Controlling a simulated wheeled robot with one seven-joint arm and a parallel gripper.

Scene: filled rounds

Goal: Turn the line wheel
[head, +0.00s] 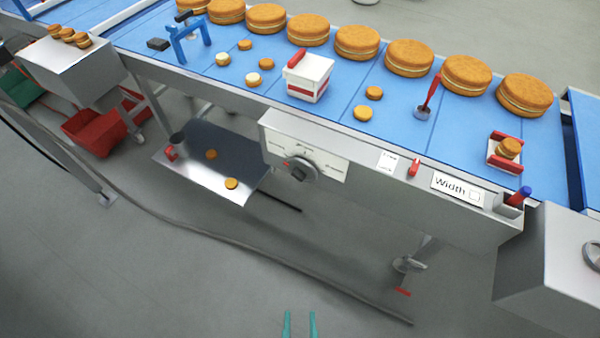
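A round grey knob or wheel (299,170) sits on a white dial plate (325,164) on the front of the conveyor. Part of another grey wheel (591,255) shows on the grey box at the right edge, cut off by the frame. I cannot tell for sure which is the line wheel. My gripper (300,324) shows only as two teal fingertips at the bottom edge. They are apart with only floor seen between them, well below the knob and touching nothing.
The blue conveyor (340,95) carries a row of large filled rounds (409,57), small rounds and a white-red tub (310,78). A metal tray (215,160) juts out below. A grey box (560,270) stands at right.

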